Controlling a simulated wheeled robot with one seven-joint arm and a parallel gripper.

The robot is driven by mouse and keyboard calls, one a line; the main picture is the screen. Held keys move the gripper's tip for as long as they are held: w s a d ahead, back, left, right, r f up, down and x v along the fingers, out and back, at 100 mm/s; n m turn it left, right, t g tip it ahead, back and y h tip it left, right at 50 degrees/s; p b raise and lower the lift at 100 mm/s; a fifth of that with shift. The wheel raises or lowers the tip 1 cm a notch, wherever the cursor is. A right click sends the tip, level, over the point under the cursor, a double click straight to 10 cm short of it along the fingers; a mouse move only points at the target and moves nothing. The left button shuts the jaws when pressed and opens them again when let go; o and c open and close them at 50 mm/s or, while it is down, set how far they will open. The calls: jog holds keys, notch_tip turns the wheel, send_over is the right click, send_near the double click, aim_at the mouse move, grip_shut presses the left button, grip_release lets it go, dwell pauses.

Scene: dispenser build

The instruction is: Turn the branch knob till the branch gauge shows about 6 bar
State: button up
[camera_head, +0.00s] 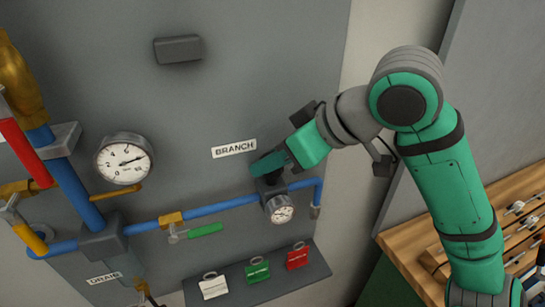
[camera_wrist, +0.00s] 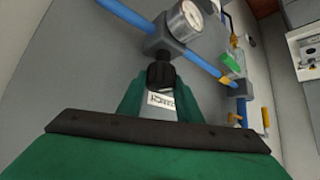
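The branch knob (camera_wrist: 160,75) is black and sits on a grey regulator block (camera_head: 271,188) in the blue pipe, below the BRANCH label (camera_head: 234,149). My gripper (camera_head: 270,165) is at the knob. In the wrist view its green fingers (camera_wrist: 160,88) lie on both sides of the knob and appear to close on it. In the head view the fingers hide most of the knob. The branch gauge (camera_head: 281,209) has a white dial just below the block; it also shows in the wrist view (camera_wrist: 186,22). Its needle is too small to read surely.
A larger gauge (camera_head: 123,160) is on the panel at left. A green-handled valve (camera_head: 205,230) is on the blue pipe left of the regulator. A shelf (camera_head: 237,298) below holds white, green and red tags. A wooden bench (camera_head: 420,235) is at right.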

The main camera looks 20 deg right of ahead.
jog(key=shift+m+t+h, duration=0.3)
jog(key=shift+m+h, duration=0.2)
jog(key=shift+m, duration=0.2)
jog(key=shift+w, duration=0.1)
jog(key=o, duration=0.7)
jog(key=shift+o, duration=0.2)
jog(key=v, duration=1)
jog(key=shift+r, duration=0.3)
jog(key=shift+d, duration=0.25)
